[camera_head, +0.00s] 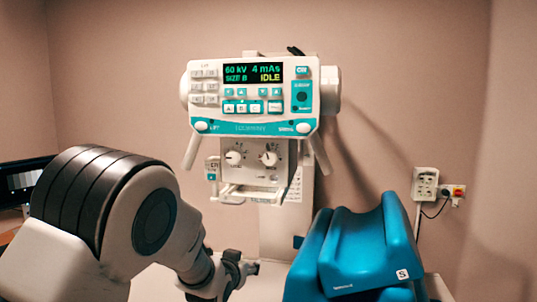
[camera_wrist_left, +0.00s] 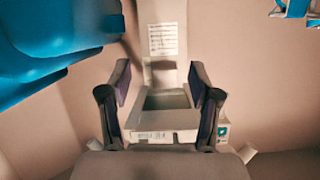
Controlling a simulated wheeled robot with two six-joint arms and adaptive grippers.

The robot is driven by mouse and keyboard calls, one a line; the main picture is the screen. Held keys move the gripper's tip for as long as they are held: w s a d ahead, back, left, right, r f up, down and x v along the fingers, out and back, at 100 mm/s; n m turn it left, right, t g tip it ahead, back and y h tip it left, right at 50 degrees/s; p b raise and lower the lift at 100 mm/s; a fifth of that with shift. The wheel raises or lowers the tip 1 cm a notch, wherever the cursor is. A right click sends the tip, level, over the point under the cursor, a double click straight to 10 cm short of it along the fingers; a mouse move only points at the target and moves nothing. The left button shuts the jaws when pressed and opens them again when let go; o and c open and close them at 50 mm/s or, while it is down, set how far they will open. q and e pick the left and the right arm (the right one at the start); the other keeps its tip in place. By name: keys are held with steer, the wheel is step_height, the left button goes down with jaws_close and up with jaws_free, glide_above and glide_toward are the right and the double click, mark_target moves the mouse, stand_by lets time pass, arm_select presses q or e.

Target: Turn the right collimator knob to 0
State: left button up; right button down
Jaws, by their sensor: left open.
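The right collimator knob (camera_head: 269,158) is a small white dial with a pointer on the grey collimator panel (camera_head: 258,177), below the console in the head view. The left collimator knob (camera_head: 234,157) is beside it. The scale marks are too small to read. My left gripper (camera_head: 243,268) is low in the head view, below the collimator and apart from both knobs. In the left wrist view my left gripper (camera_wrist_left: 159,82) has its two dark fingers spread, with nothing held between them. No knob can be made out in that view. My right gripper is not in view.
The console's display (camera_head: 253,73) reads 60 kV, 4 mAs, SIZE B, IDLE. A blue padded support (camera_head: 352,252) stands at the lower right, near my left gripper's side. A wall socket (camera_head: 425,184) is at the right, and a dark monitor (camera_head: 22,182) at the left.

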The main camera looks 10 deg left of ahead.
mark_target(268, 159)
arm_select(q)
steer(key=w+d+r+m+t+p, duration=0.1)
steer(key=d+r+t, duration=0.1)
steer(key=r, duration=1.1)
steer(key=w+d+r+t+p, duration=0.1)
steer(key=d+r+t, duration=0.15)
steer(key=r, duration=0.95)
steer(key=shift+h, duration=0.4)
steer(key=w+p, duration=0.4)
steer(key=w, duration=0.3)
steer(key=shift+w+d+f, duration=0.1)
steer(key=shift+w+f, duration=0.05)
steer(key=shift+w, duration=0.05)
steer(key=shift+w+d+f, duration=0.1)
steer(key=shift+w, duration=0.15)
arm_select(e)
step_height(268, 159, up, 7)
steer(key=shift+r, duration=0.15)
arm_select(q)
steer(key=shift+s, duration=0.1)
steer(key=shift+c, duration=0.3)
steer(key=c, duration=1.1)
